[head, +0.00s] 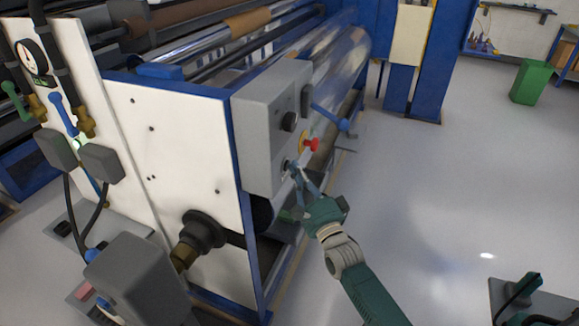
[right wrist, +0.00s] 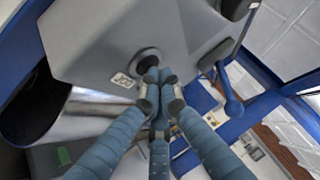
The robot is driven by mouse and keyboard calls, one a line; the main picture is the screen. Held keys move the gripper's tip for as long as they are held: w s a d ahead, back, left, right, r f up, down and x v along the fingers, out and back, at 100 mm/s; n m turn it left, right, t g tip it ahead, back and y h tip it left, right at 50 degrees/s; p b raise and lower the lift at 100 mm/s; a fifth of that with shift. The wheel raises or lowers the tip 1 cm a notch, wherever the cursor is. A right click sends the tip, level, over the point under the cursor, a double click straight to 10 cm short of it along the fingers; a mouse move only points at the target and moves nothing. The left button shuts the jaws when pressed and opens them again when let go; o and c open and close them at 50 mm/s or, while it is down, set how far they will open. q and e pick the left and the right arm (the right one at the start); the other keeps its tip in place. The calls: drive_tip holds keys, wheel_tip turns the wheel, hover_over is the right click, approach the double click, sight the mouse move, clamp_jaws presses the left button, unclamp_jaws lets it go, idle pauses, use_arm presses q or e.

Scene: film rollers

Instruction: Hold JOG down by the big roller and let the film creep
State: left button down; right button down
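The grey control box (head: 262,125) is on the near end of the film machine. A label reading JOG (right wrist: 123,80) sits beside a dark round button (right wrist: 147,60) on the box in the right wrist view. My right gripper (head: 297,172) is at the lower part of the box face in the head view. Its fingers (right wrist: 153,78) are drawn together with nothing between them. The tips overlap the button's lower edge; whether they press it is unclear. The big roller with shiny film (head: 338,62) lies behind the box. My left gripper is out of view.
A red button (head: 311,144) and a dark knob (head: 289,122) sit above my right fingers. A blue lever (head: 328,116) juts from the box's right side. Open grey floor (head: 455,190) lies to the right, with a green bin (head: 528,82) farther back.

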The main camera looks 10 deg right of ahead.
idle(0.9)
drive_tip(key=shift+s+d, duration=0.5)
drive_tip(key=shift+d, duration=0.15)
drive_tip(key=s+d, duration=0.1)
drive_tip(key=s+d+p, duration=0.1)
drive_tip(key=d, duration=0.2)
drive_tip(key=shift+s+d+p, duration=0.1)
drive_tip(key=shift+s+p, duration=0.2)
drive_tip(key=shift+s, duration=0.1)
drive_tip(key=shift+f, duration=0.1)
